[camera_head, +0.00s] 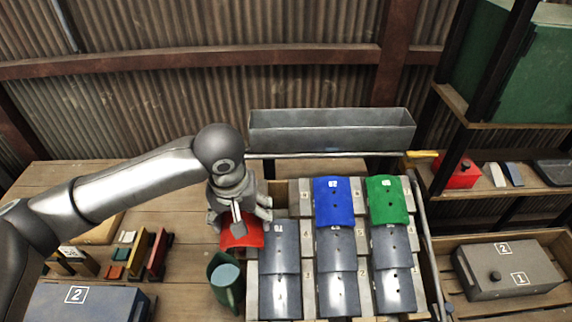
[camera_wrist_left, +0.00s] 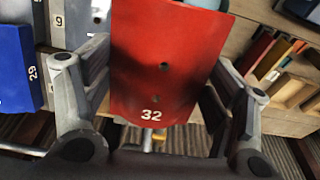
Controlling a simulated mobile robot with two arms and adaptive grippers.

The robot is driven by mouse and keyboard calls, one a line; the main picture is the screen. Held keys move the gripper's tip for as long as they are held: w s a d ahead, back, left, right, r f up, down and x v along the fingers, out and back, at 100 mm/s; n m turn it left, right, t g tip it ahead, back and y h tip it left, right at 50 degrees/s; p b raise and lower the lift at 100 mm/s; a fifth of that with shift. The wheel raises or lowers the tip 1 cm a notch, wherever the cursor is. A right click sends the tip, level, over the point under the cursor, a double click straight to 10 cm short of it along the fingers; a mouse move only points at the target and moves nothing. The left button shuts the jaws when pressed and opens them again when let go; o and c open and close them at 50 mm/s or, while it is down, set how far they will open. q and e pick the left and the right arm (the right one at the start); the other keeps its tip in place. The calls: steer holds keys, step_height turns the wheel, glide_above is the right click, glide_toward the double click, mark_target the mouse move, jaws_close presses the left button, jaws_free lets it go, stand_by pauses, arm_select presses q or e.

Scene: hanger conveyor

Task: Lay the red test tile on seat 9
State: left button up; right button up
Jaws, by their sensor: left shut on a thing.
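In the left wrist view the red tile (camera_wrist_left: 165,60) shows two dark holes and the number 32. My left gripper (camera_head: 238,208) is shut on it; its fingers (camera_wrist_left: 152,98) flank the tile on both sides. A seat label 9 (camera_wrist_left: 33,73) shows on the rack beside the blue tile. In the head view, the top place of the left column (camera_head: 281,198) looks bare and is partly hidden by my gripper. My right gripper is not in view.
A blue tile (camera_head: 333,202), a green tile (camera_head: 386,202) and several grey tiles (camera_head: 337,262) lie on the rack. A metal trough (camera_head: 330,131) stands behind. A blue box (camera_head: 85,303) and small holders (camera_head: 128,254) are further left.

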arm_select(q)
steer(key=w+d+r+t+p, duration=0.1)
steer(key=w+d+r+p, duration=0.3)
steer(key=d, duration=0.3)
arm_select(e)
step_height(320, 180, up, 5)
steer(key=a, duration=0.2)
arm_select(q)
steer(key=b+x, duration=0.6)
steer(key=shift+w+d+t+b, duration=0.2)
steer(key=shift+t+b, duration=0.1)
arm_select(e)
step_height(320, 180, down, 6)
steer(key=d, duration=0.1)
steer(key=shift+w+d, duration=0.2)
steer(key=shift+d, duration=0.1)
arm_select(q)
steer(key=o, duration=1.2)
steer(key=shift+c, duration=0.2)
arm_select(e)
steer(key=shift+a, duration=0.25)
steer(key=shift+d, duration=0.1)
